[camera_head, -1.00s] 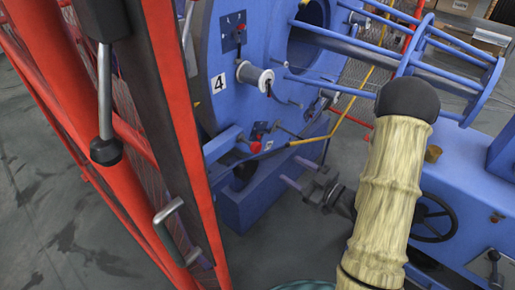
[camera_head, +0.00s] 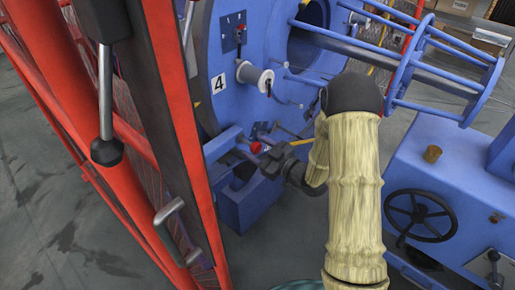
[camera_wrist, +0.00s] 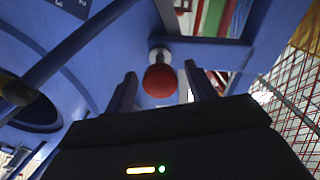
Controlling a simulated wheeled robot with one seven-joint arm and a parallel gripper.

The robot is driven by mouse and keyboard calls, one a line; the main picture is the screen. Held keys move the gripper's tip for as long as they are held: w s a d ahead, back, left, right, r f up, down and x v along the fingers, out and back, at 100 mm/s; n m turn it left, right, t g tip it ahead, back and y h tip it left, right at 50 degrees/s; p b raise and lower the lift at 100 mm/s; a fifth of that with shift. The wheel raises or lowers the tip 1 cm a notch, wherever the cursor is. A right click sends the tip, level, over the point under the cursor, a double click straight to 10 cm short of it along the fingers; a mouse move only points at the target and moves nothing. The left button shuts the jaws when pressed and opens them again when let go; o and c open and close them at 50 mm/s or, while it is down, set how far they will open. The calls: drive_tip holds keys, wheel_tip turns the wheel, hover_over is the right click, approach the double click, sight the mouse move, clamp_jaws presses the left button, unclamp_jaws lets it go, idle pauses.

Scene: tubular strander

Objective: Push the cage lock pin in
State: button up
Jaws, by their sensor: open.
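The cage lock pin shows as a red round knob (camera_head: 255,147) low on the blue strander cage, just right of a blue bracket. In the wrist view the red knob (camera_wrist: 160,81) sits on a short pale collar against a blue plate. My gripper (camera_head: 250,153) is beside the knob in the head view, partly overlapping that area. In the wrist view my gripper (camera_wrist: 160,72) is open, with one dark finger on each side of the knob and visible gaps. Whether the fingers touch it, I cannot tell. The pin's shaft is mostly hidden behind the knob.
A red guard frame (camera_head: 180,120) with a handle stands at the left. A blue cabinet with a handwheel (camera_head: 418,215) stands at the right. Blue bars (camera_head: 430,75) jut out at upper right.

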sight(249, 143)
clamp_jaws()
drive_tip(key=x, duration=0.3)
drive_tip(key=shift+a, duration=0.1)
drive_tip(key=shift+w+r, duration=0.1)
unclamp_jaws()
drive_tip(key=shift+a, duration=0.1)
